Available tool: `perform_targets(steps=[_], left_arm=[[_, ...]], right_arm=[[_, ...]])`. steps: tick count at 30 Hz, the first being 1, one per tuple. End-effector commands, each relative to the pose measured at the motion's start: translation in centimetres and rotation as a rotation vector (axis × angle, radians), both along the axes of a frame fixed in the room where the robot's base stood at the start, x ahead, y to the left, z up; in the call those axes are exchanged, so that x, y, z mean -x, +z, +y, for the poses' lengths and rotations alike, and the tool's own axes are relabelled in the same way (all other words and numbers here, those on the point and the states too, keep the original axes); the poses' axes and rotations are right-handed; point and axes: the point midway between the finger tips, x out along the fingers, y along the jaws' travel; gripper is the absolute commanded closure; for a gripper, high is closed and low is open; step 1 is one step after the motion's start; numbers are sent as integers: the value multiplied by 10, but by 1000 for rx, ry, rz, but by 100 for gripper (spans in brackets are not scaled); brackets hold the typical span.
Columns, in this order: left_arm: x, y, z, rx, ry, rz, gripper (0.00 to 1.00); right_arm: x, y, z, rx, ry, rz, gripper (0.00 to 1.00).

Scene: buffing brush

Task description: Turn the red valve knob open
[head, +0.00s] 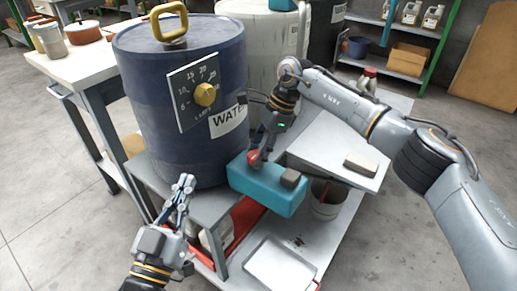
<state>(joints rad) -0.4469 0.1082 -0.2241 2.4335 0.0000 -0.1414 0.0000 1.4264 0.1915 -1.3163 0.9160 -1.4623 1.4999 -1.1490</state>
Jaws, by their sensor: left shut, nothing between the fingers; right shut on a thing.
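The red valve knob (253,157) sits on top of a teal box-shaped block (262,190) in front of the blue drum. My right gripper (262,156) reaches down from above, shut on the red knob, and its fingers cover part of it. My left gripper (184,184) is shut and empty in the lower left, apart from the knob and the teal block, in front of the drum's base.
The large blue drum (150,110) with a yellow dial knob (205,94) stands behind on a grey stand. A white table (80,62) is at left. A bucket (326,200) and a flat tray (280,264) are below right. Open floor lies left.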

Motion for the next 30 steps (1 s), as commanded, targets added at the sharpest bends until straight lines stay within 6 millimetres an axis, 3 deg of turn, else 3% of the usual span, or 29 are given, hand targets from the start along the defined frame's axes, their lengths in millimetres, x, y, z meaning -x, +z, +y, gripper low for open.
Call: perform_targets(steps=[12, 13, 16, 26, 30], left_arm=[[0, -2, 0, -2, 1, 7, 100], [0, -2, 0, -2, 1, 7, 100], [0, -1, 0, -2, 1, 7, 100], [0, -1, 0, -1, -1, 5, 100], [0, -1, 0, -1, -1, 5, 100]], right_arm=[[0, -1, -1, 4, 9, -2, 88], [0, -1, -1, 4, 9, -2, 52], [0, -1, -1, 3, 9, -1, 33], [0, 1, -1, 2, 7, -1, 33], [-2, 14, -6, 2, 6, -3, 33]])
